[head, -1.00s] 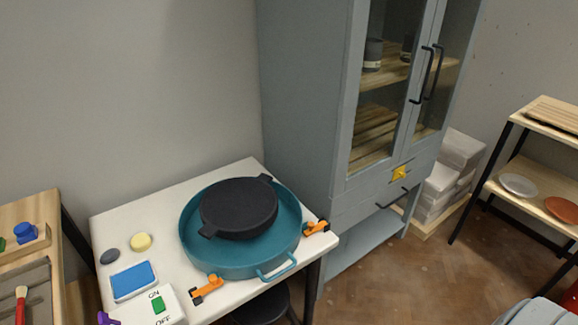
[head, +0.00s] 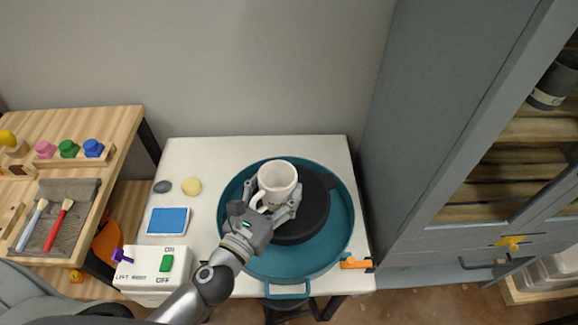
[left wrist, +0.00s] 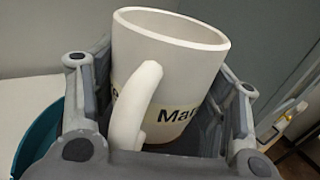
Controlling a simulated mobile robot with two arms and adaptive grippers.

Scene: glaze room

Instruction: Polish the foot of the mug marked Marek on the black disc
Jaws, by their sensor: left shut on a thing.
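The white mug (head: 277,180) is held upright over the black disc (head: 309,222), its open mouth up. In the left wrist view the mug (left wrist: 180,60) shows a handle and a band lettered "Mar", the rest of the name cut off. My left gripper (head: 272,206) is shut around the mug's body; its fingers also show on both sides in the left wrist view (left wrist: 160,110). The disc lies in a teal round basin (head: 262,266). Whether the mug's foot touches the disc is hidden. My right gripper is not in view.
A white switch box (head: 150,275) with a green button between ON and OFF stands front left. A blue pad (head: 168,221), a yellow sponge (head: 191,186) and a grey stone (head: 162,186) lie left of the basin. The cabinet (head: 440,130) stands close on the right.

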